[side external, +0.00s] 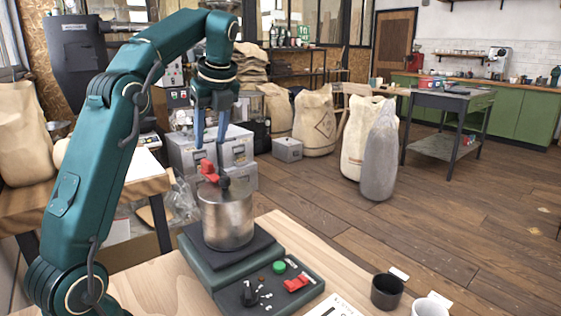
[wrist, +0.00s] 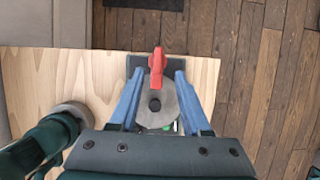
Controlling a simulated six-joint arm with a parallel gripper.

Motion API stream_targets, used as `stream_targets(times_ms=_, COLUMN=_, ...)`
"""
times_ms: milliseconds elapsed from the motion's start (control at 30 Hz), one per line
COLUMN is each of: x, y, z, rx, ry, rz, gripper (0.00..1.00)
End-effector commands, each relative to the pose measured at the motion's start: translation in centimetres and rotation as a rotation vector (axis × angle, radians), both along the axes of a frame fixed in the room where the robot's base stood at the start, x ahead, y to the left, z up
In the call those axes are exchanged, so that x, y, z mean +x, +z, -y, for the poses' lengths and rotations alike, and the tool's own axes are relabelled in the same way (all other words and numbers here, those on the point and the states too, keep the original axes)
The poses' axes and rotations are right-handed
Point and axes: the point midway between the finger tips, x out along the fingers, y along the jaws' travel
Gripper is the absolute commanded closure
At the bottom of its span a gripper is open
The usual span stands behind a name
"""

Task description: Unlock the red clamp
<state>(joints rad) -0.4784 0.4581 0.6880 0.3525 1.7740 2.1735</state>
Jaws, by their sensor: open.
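The red clamp (side external: 209,170) sits on top of a round metal canister (side external: 226,216), next to a dark knob (side external: 224,183). In the wrist view the red clamp (wrist: 157,68) points away from the gripper, across the canister's far rim. My gripper (side external: 209,143) is above the canister, pointing down, its blue fingers spread apart. In the wrist view the fingers of my gripper (wrist: 154,92) appear on either side of the canister top (wrist: 158,115), with the clamp between them near the tips. Nothing is held. Whether a finger touches the clamp cannot be told.
The canister stands on a dark green machine base (side external: 250,275) with a green button (side external: 279,267), a red switch (side external: 296,283) and a black knob (side external: 249,293). A black cup (side external: 386,291) and a white cup (side external: 430,307) stand at the table's right. The wooden table (side external: 325,268) has bare room between.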

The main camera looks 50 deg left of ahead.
Motion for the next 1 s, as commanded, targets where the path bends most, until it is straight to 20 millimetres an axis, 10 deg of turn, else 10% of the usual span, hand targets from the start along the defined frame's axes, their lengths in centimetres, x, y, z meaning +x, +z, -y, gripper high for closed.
stream_targets(times_ms=1000, x=-0.2, y=-5.2, z=-2.4, rx=-0.006, ry=0.018, rz=-0.011, gripper=0.53)
